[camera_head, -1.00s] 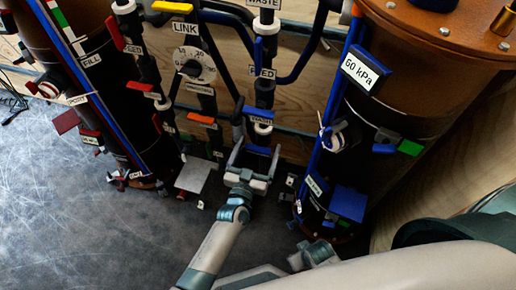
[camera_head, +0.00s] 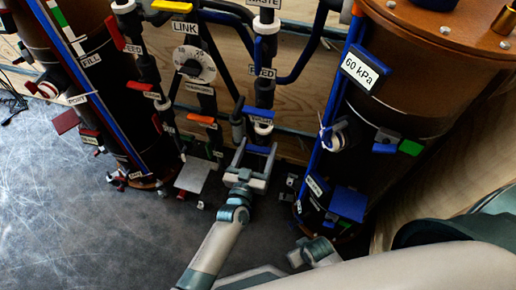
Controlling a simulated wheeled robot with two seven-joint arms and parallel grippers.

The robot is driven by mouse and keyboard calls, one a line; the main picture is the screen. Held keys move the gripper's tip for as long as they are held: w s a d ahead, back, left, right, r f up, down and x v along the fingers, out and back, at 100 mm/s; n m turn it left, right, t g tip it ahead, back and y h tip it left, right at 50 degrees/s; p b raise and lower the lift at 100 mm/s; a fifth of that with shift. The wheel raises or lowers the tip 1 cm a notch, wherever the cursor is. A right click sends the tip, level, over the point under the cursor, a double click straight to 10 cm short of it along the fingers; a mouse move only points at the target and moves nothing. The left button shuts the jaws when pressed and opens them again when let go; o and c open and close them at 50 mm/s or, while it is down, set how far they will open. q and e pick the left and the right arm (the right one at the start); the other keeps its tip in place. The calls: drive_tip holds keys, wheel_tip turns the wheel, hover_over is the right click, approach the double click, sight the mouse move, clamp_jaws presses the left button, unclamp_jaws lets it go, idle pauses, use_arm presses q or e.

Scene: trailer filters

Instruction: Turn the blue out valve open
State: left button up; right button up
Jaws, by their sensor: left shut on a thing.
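A blue valve handle (camera_head: 259,113) with a small label sits low on the middle pipe, below the FEED label and above a white ring. The label is too blurred to read surely. My left gripper (camera_head: 256,153) is directly below it at the bottom of this pipe, its two fingers pointing up the picture on either side of the pipe's low end. It is shut on a part there, which its fingers largely hide; I take this to be the low end of the blue valve.
A brown filter tank (camera_head: 410,80) with a 60 kPa sign and blue fittings stands right. Another dark tank (camera_head: 95,90) stands left. A dial (camera_head: 194,65) and red and orange handles (camera_head: 201,119) are left of the gripper. The grey floor (camera_head: 60,220) is clear at lower left.

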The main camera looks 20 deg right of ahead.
use_arm(q)
drive_tip(key=shift+f+n, duration=0.1)
drive_tip(key=shift+n, duration=1)
drive_tip(key=n+b, duration=0.1)
drive_tip(key=n, duration=0.2)
drive_tip(key=shift+a+n, duration=0.1)
drive_tip(key=shift+n, duration=0.2)
drive_tip(key=n+b, duration=0.1)
drive_tip(key=n, duration=0.2)
drive_tip(key=shift+f+n, duration=0.1)
drive_tip(key=shift+n, duration=0.2)
drive_tip(key=n+b, duration=0.1)
drive_tip(key=n, duration=0.2)
drive_tip(key=shift+w+n+b, duration=0.1)
drive_tip(key=shift+n+b, duration=0.2)
drive_tip(key=shift+n, duration=0.1)
drive_tip(key=shift+f+n+b, duration=0.1)
drive_tip(key=shift+n+b, duration=0.45)
drive_tip(key=shift+n, duration=1.35)
use_arm(e)
wheel_tip(320, 180, up, 14)
drive_tip(key=shift+s+a+f, duration=0.2)
drive_tip(key=shift+s+f, duration=0.05)
drive_tip(key=shift+s, duration=0.1)
use_arm(q)
drive_tip(key=o, duration=1)
drive_tip(key=shift+a, duration=0.1)
drive_tip(key=shift+o, duration=0.2)
